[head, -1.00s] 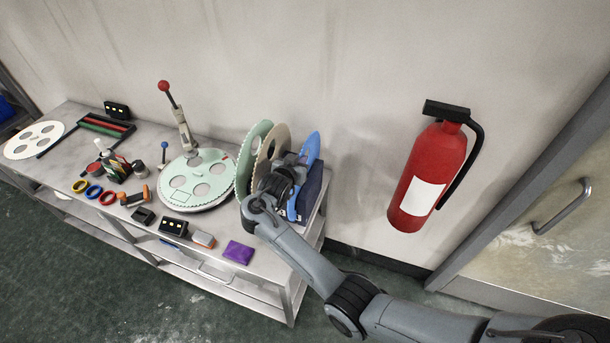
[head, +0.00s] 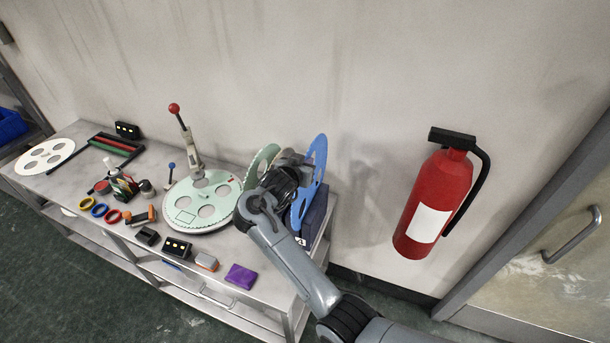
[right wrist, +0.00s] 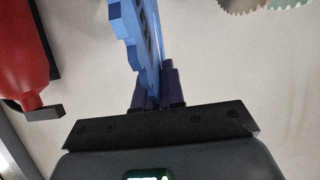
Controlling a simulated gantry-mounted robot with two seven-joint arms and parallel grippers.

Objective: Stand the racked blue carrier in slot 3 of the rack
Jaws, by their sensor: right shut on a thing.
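The blue carrier (head: 318,163) is upright, edge-on, at the right end of the bench. It also shows in the right wrist view (right wrist: 128,25). My right gripper (head: 303,162) is shut on it; in the right wrist view the dark fingers (right wrist: 158,88) close around its edge. The dark blue rack (head: 317,212) is below and behind it, partly hidden by my right arm. A green carrier (head: 262,160) stands to the left. A tan toothed carrier (right wrist: 238,4) shows in the right wrist view. My left gripper is out of view.
A pale green disc (head: 207,207) lies on a round base left of the rack, near a red-knobbed lever (head: 189,135). A purple packet (head: 241,276) lies at the bench's front edge. A red fire extinguisher (head: 435,200) hangs on the wall to the right, with clear space between.

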